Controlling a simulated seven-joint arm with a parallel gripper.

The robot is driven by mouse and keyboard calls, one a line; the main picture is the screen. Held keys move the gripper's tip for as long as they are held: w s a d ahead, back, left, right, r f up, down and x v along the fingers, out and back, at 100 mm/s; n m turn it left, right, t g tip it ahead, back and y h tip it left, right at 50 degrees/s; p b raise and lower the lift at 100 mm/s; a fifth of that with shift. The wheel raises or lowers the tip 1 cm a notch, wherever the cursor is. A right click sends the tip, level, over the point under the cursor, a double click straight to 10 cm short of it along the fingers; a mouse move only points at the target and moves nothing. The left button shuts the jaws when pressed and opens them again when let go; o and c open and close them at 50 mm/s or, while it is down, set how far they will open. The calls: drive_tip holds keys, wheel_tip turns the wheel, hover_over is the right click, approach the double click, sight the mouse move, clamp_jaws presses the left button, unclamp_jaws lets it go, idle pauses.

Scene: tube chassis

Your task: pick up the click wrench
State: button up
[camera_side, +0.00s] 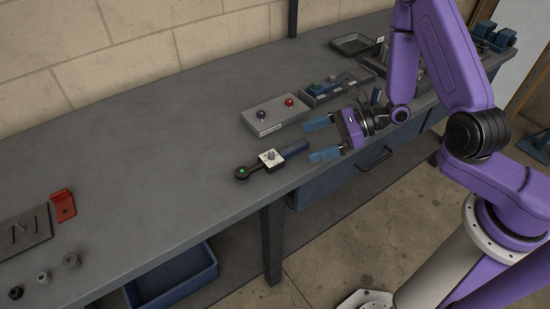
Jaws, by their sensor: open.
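The click wrench (293,149) lies on the grey bench near its front edge. It has a dark blue handle at the right, a white square block with a grey knob in the middle, and a dark round head with a green dot at the left. My gripper (321,140) has blue fingers and is open and empty. Its fingers point left toward the wrench's handle end, and look a little above the bench. I cannot tell exactly how far the fingers are from the handle.
A grey box (268,116) with a dark knob and a red knob stands behind the wrench. Another box (335,87) and a dark tray (352,44) are farther back. The bench between is clear.

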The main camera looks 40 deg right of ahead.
sight(272, 153)
drive_tip(key=x, duration=0.6)
drive_tip(key=shift+a+f, duration=0.1)
drive_tip(key=shift+a, duration=0.2)
drive_tip(key=shift+x, duration=2.55)
drive_tip(key=shift+s+a, duration=0.15)
drive_tip(key=c, duration=1.4)
drive_tip(key=shift+r, duration=0.25)
